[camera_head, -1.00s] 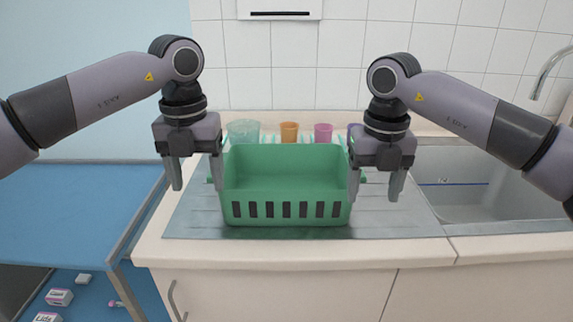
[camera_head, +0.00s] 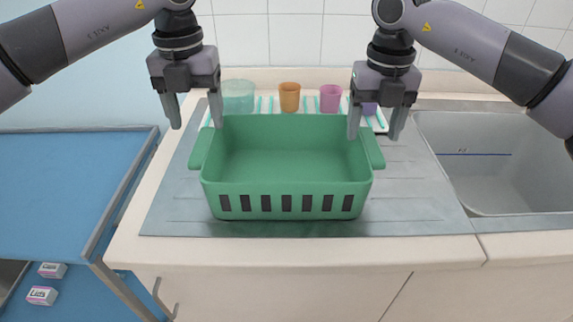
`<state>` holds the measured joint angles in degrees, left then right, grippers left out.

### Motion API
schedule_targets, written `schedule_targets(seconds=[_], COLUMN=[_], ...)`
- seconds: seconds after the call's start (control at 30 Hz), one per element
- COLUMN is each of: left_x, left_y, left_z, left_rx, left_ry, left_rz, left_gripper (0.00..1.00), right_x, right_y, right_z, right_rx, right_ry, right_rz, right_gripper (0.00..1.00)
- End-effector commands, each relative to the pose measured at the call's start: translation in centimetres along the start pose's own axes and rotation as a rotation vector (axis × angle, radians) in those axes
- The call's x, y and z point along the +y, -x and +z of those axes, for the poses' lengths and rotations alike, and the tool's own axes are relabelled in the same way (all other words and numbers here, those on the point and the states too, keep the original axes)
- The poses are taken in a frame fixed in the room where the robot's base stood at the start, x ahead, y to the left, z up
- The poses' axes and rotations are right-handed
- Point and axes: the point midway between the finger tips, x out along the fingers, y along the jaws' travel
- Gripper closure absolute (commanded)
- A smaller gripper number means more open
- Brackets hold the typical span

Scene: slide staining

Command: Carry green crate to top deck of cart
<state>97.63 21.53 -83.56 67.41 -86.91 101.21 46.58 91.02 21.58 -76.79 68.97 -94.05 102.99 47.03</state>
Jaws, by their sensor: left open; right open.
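The green crate (camera_head: 288,187) sits upright on the metal drainboard beside the sink and looks empty. It has a handle on its left side and one on its right side. My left gripper (camera_head: 196,116) is open and empty above the crate's left handle. My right gripper (camera_head: 375,128) is open and empty, close to the crate's right rim and handle. I cannot tell whether it touches the crate. The cart's blue top deck (camera_head: 70,190) is at the left, and the part in view is bare.
Behind the crate stand a clear green cup (camera_head: 238,96), an orange cup (camera_head: 289,97) and a pink cup (camera_head: 330,98) on a striped mat; a purple one is partly hidden. The sink basin (camera_head: 475,165) is at the right. Small boxes (camera_head: 42,295) lie on the cart's lower deck.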

Motion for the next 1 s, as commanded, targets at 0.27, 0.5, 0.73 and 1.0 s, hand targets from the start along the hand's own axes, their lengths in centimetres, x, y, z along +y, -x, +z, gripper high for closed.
schedule_targets(seconds=[0.27,0.5,0.73,1.0], left_x=[0.0,0.0,0.0,0.0], left_y=[-3.0,-6.1,-7.2,-7.2], left_z=[-0.1,0.0,0.0,0.0], left_rx=[0.003,0.001,0.000,0.000], left_ry=[0.001,0.001,0.001,0.000], left_rz=[0.001,0.001,0.001,0.001], left_gripper=[0.34,0.34,0.34,0.50], right_x=[0.0,0.0,0.0,0.0], right_y=[-3.0,-6.1,-7.2,-7.2], right_z=[0.0,0.0,0.0,0.0], right_rx=[0.002,0.002,0.001,0.000], right_ry=[0.000,0.000,0.000,0.000], right_rz=[-0.001,-0.001,0.000,0.000], right_gripper=[0.33,0.33,0.33,0.49])
